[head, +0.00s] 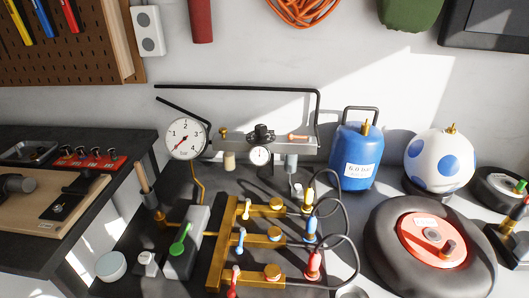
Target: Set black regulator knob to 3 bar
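The black regulator knob (261,134) sits on top of a grey metal regulator body at the back of the bench, under a black pipe. A small white gauge (260,156) is on the front of the regulator, too small to read. To the left, a large round bar gauge (186,138) is marked 1 to 4. Its red needle points down-left, below the 1. An orange-red lever (298,137) lies to the right of the knob. Neither gripper shows in the head view.
A brass manifold (225,240) with several valves and black hoses stands in front of the regulator. A green lever (180,240) is at its left. A blue tank (358,155), a spotted ball (438,160) and a black-tyred wheel (380,243) stand to the right.

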